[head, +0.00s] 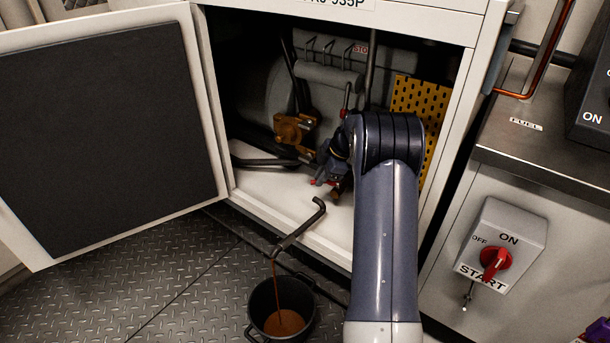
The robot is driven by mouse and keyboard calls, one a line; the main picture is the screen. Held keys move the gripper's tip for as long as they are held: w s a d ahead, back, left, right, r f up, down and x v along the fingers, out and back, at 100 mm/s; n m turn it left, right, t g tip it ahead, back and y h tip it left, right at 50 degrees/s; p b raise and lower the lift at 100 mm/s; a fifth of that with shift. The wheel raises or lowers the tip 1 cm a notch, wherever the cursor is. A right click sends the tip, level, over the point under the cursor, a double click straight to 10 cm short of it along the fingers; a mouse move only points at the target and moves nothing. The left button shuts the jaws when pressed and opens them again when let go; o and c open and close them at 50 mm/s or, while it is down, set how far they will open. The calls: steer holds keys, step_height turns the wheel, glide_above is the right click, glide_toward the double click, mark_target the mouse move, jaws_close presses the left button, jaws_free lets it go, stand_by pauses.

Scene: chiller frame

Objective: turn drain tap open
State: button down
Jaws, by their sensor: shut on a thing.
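My gripper (328,181) reaches inside the open cabinet, low down near its white floor. It is shut on the drain tap's red handle (317,183), of which only small red bits show beside the jaws. My arm and wrist hide most of the tap body. A dark bent drain pipe (302,227) comes out over the cabinet's front edge. A thin brown stream (275,272) runs from its end into a black bucket (253,300) on the floor. Brown liquid (284,322) lies in the bucket.
The cabinet door (105,130) stands wide open at left. Inside are an orange-brown fitting (295,130), a grey engine block (330,75) and a yellow perforated guard (420,100). A switch box with a red knob (496,262) is at right. The floor (150,280) at left is clear.

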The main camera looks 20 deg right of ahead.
steer(key=shift+s+n+g+y+p, duration=0.25)
steer(key=shift+s+n, duration=0.2)
steer(key=shift+n, duration=0.45)
steer(key=shift+s+n+g+y+p, duration=0.15)
steer(key=shift+s+n+g, duration=0.25)
steer(key=shift+n, duration=0.5)
steer(key=c, duration=1.4)
jaws_free()
steer(key=shift+c, duration=0.2)
